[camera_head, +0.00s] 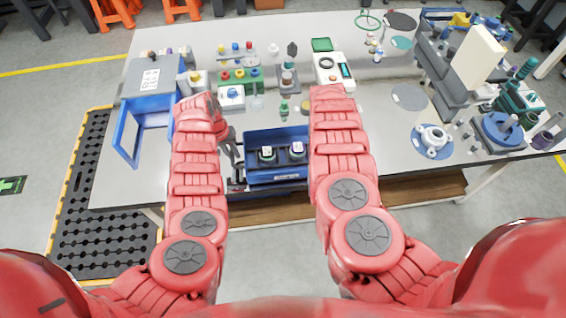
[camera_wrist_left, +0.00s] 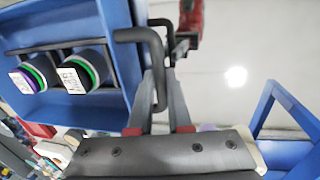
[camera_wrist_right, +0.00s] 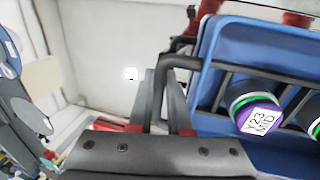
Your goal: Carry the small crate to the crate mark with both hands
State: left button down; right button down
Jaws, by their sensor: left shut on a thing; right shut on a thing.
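The small blue crate (camera_head: 277,178) is in front of me at the table's front edge, with two green-ringed jars (camera_head: 297,150) inside. My left gripper (camera_head: 234,152) is shut on the black handle at its left side. The left wrist view shows the fingers (camera_wrist_left: 165,85) around that handle beside the crate wall (camera_wrist_left: 122,60). My right gripper is hidden behind its forearm in the head view. In the right wrist view its fingers (camera_wrist_right: 160,92) are shut on the other black handle. I cannot tell whether the crate touches the table. I cannot make out a crate mark.
A grey-blue device (camera_head: 152,80) with an open blue door frame (camera_head: 128,140) stands left. Small bottles and a white scale (camera_head: 333,70) stand behind the crate. Stands and a round blue base (camera_head: 432,148) are at right. Bare tabletop (camera_head: 385,135) lies right of my right arm.

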pick_arm(q)
jog(key=shift+f+b, duration=0.3)
jog(key=shift+f, duration=0.2)
pick_arm(e)
jog(key=shift+f, duration=0.5)
pick_arm(q)
jog(key=c, duration=0.8)
grip_release()
jog(key=shift+r, duration=0.1)
jog(key=shift+c, duration=0.2)
pick_arm(e)
jog(key=c, duration=0.8)
grip_release()
jog(key=shift+r, duration=0.1)
jog(key=shift+c, duration=0.2)
pick_arm(q)
jog(key=shift+r, duration=0.1)
pick_arm(e)
jog(key=shift+a+r, duration=0.15)
jog(key=shift+r, duration=0.45)
pick_arm(q)
notch_tip(320, 180, up, 12)
jog(key=a, duration=0.2)
jog(key=shift+f, duration=0.2)
pick_arm(e)
jog(key=v, duration=1)
jog(key=shift+r, duration=0.35)
